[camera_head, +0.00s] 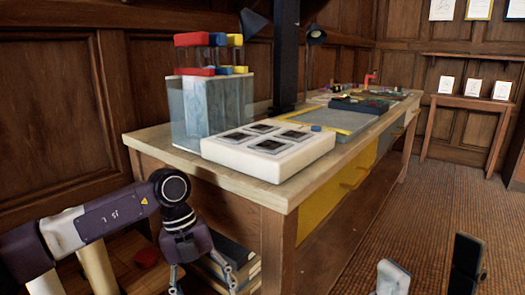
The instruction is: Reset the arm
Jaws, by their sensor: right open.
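My left arm comes in from the left in front of the desk. Its gripper (203,282) hangs downward beside the desk's near corner; its finger links stand apart, but the tips are cut off by the bottom edge. My right gripper (430,270) shows at the bottom right, over the floor in front of the desk. Its two fingers are wide apart with nothing between them. Both grippers are clear of the things on the desktop.
The wooden desk (285,192) runs away to the right. On it stand a white panel (268,165) with dark square insets, a clear box (196,115) with coloured blocks on top, and a drafting board (343,122). Books (245,260) lie below. The carpet (440,185) at right is open.

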